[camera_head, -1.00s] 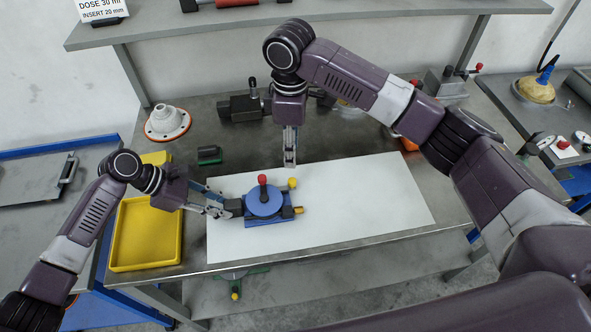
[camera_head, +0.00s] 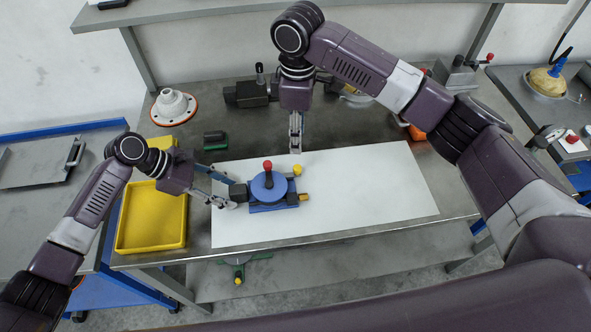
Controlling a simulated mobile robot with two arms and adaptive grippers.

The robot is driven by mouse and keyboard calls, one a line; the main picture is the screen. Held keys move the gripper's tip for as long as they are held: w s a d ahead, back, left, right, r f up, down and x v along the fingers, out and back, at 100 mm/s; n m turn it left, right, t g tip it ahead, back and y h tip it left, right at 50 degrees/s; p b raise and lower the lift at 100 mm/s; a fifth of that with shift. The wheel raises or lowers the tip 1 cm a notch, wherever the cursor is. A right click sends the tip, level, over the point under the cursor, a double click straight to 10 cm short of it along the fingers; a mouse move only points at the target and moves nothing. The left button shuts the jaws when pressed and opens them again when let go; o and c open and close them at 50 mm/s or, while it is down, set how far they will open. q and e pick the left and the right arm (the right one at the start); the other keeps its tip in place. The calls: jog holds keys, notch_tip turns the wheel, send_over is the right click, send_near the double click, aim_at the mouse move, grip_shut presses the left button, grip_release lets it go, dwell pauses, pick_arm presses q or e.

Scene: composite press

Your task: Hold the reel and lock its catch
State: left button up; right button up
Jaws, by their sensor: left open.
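The reel (camera_head: 263,184) is a blue disc with a red knob (camera_head: 267,165), on a blue base (camera_head: 274,205) on the white sheet. A yellow knob (camera_head: 297,170) stands at the base's back right, and another yellow piece (camera_head: 304,197) sticks out at its right; I cannot tell which is the catch. My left gripper (camera_head: 232,193) is open at the base's left side, by a dark block (camera_head: 238,192); contact is unclear. My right gripper (camera_head: 296,151) points down just behind the back yellow knob, seemingly apart from it; its jaw opening cannot be made out.
A yellow tray (camera_head: 122,232) stands left of the sheet, a white cone (camera_head: 172,105) and a dark green block (camera_head: 215,140) behind. A dark vise-like device (camera_head: 248,93) stands at the back. The white sheet (camera_head: 380,190) is clear to the right of the reel.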

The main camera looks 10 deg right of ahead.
pick_arm(q)
jog(key=v, duration=1.2)
